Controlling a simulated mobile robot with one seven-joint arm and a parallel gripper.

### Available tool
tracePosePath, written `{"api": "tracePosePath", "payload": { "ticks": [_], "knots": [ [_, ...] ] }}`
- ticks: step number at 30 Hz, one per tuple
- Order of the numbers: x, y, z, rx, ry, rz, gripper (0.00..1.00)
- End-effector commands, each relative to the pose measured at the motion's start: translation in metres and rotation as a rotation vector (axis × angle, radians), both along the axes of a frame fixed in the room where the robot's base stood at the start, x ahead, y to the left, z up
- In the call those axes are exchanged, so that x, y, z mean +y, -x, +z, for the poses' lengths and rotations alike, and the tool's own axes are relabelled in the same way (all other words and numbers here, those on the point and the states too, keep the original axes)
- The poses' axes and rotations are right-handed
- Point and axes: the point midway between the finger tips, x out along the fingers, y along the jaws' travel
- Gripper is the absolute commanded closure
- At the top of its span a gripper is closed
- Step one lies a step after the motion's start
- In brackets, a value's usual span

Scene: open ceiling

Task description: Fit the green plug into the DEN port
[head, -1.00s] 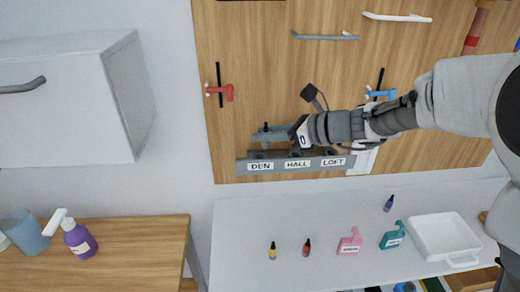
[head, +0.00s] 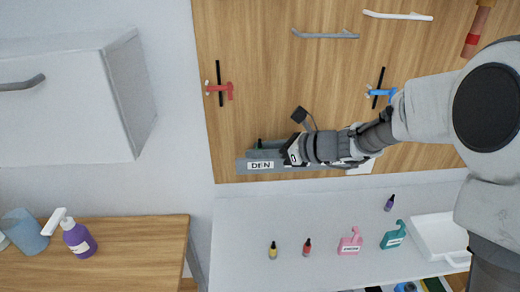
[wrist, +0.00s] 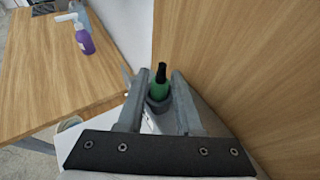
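The green plug (wrist: 160,88), with a black top, stands upright between the two fingers of my gripper (wrist: 160,80) in the wrist view. The fingers lie close on both sides and appear shut on it. A dark grey ring (wrist: 158,105) shows around its lower part. In the head view the plug's top (head: 261,142) shows just above the DEN label (head: 260,165) on the grey port strip (head: 242,166). My gripper (head: 268,150) is there, low over the strip. The plug's lower end and its seating depth are hidden. My arm covers the HALL and LOFT labels.
A wooden board (head: 260,70) rises behind the strip, with a red hook (head: 220,90), a blue hook (head: 382,92) and bars. Below is a white counter (head: 235,240) with several small bottles.

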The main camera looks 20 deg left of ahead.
Motion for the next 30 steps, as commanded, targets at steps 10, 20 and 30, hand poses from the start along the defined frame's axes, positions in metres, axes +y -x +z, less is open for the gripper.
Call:
{"api": "tracePosePath", "payload": {
  "ticks": [10,20,30],
  "knots": [
    [0.000,0.000,0.004,0.000,0.000,0.000,0.64],
    [-0.053,0.004,0.026,-0.002,-0.001,-0.005,0.64],
    [-0.104,0.009,0.047,0.000,0.000,-0.002,0.64]
  ]
}}
